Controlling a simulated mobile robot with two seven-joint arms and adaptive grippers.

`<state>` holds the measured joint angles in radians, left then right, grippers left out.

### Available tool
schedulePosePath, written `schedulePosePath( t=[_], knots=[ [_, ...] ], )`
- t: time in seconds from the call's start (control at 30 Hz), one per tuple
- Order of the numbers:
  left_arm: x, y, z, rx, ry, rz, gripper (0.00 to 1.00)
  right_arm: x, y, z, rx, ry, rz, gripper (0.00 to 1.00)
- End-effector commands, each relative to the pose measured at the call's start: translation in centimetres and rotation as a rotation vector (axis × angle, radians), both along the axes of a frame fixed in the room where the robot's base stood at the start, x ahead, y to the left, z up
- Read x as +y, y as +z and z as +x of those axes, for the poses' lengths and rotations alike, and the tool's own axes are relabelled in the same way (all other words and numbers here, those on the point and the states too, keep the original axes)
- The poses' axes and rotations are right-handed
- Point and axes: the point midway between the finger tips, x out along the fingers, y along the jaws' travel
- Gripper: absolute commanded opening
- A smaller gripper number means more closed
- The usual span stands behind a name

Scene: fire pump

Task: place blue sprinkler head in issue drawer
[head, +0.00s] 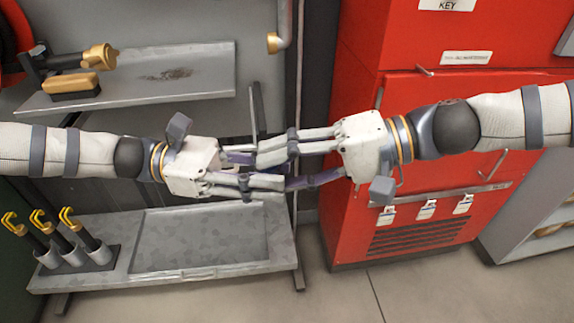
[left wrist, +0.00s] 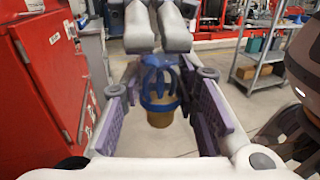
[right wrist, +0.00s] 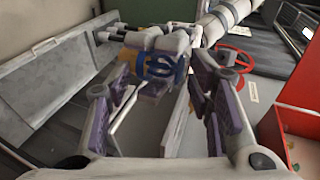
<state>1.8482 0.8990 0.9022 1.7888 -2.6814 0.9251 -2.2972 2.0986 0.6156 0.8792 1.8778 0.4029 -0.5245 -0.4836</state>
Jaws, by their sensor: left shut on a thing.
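The blue sprinkler head (left wrist: 160,82) has a blue cage-like top and a brass-coloured base; it sits between the fingers of my left gripper (left wrist: 162,95) in the left wrist view, held in the air. My left gripper (head: 275,168) is shut on it. My right gripper (head: 258,165) faces the left one, fingers interleaved. In the right wrist view the blue head (right wrist: 162,68) lies between the spread fingers of my right gripper (right wrist: 162,75), which look open around it. In the head view the fingers hide the head. I cannot tell which drawer is the issue drawer.
A red cabinet (head: 352,225) with handles and tags stands right of centre. A grey shelf (head: 205,75) holds a brass-ended tool and block. A lower bench (head: 280,250) carries yellow-hooked tools in cups. A red open-topped box (right wrist: 292,125) shows in the right wrist view.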

Motion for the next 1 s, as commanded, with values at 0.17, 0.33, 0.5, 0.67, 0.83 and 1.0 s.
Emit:
schedulePosePath(
  t=[0.17, 0.33, 0.5, 0.67, 0.83, 1.0],
  knots=[
    [-0.2, 0.2, 0.0, -0.003, -0.003, -0.004, 0.00, 0.2, 0.0, -0.3, 0.003, 0.009, 0.001, 0.12],
    [-0.2, 0.3, 0.0, -0.003, -0.002, -0.004, 0.51, 0.2, 0.0, -0.3, 0.004, 0.009, 0.001, 0.06],
    [-0.1, 0.2, 0.0, -0.002, -0.002, -0.003, 0.51, 0.1, 0.0, -0.3, 0.002, 0.007, 0.000, 0.06],
    [0.4, 0.2, 0.1, -0.003, 0.001, -0.002, 0.51, 0.1, 0.0, -0.2, 0.002, 0.006, 0.001, 0.05],
    [4.4, 0.2, 0.6, -0.005, 0.005, 0.000, 0.51, 0.1, 0.0, -0.2, 0.002, 0.005, 0.001, 0.05],
    [8.8, 0.2, 0.8, -0.004, 0.003, -0.001, 0.51, 0.1, 0.0, -0.2, 0.002, 0.005, 0.001, 0.05]
  ],
)
